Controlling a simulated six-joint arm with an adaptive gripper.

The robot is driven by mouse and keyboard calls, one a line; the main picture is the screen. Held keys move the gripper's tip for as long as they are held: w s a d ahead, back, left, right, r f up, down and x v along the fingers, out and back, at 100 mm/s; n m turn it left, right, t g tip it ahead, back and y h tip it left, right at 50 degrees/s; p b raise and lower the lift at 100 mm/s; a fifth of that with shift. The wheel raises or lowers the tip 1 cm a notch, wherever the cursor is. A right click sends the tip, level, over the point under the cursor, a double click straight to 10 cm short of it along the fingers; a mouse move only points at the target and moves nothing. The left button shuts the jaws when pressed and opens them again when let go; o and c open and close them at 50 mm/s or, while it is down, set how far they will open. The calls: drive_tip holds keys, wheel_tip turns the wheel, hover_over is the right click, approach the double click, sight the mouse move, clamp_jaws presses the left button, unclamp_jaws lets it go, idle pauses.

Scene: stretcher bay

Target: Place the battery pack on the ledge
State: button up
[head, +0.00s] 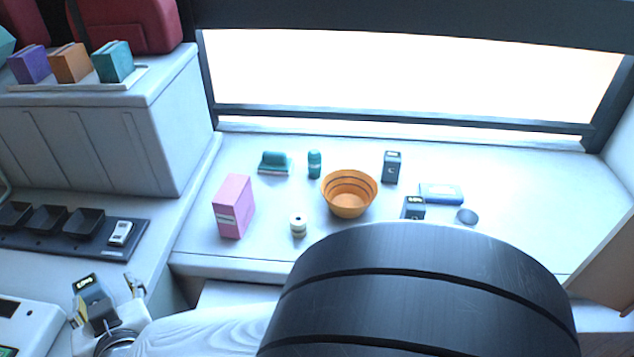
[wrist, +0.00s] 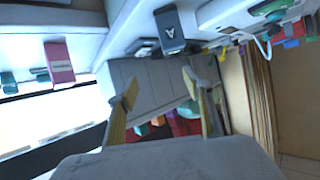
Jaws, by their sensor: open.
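A dark battery pack (head: 84,282) with a small lit display shows at the lower left of the head view. My gripper (head: 108,299) is there, its two fingers spread apart with the pack between them in the picture. In the wrist view a dark block with a pale mark, apparently the same pack (wrist: 170,28), lies beyond the open fingertips (wrist: 160,84). No finger visibly touches it. The white ledge (head: 520,185) runs below the window. Two similar dark blocks stand on it, one at the back (head: 391,167) and one nearer (head: 412,208).
The ledge also holds a pink box (head: 233,206), an orange bowl (head: 349,194), a small spool (head: 298,225), teal items (head: 273,162), a blue case (head: 441,193) and a dark disc (head: 467,216). A black rack (head: 60,236) lies at left. The ledge's right part is clear.

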drive_tip(key=w+d+r+m+h, duration=0.1)
drive_tip(key=w+d+r, duration=0.25)
drive_tip(key=d, duration=0.45)
drive_tip(key=w+d+r+m+g+h, duration=0.15)
drive_tip(key=w+d, duration=0.25)
drive_tip(key=d, duration=0.4)
drive_tip(key=w+d+r+m, duration=0.1)
drive_tip(key=w+d+r, duration=0.2)
drive_tip(key=d, duration=0.5)
drive_tip(key=s+d+m+g+h, duration=0.1)
drive_tip(key=s+d, duration=0.5)
drive_tip(key=d, duration=0.9)
drive_tip(key=s+d+f+m+g+h, duration=0.1)
drive_tip(key=s+d+m+h, duration=0.3)
drive_tip(key=d, duration=1.1)
drive_tip(key=s+h, duration=0.2)
drive_tip(key=shift+s+f, duration=0.3)
drive_tip(key=shift+s, duration=0.1)
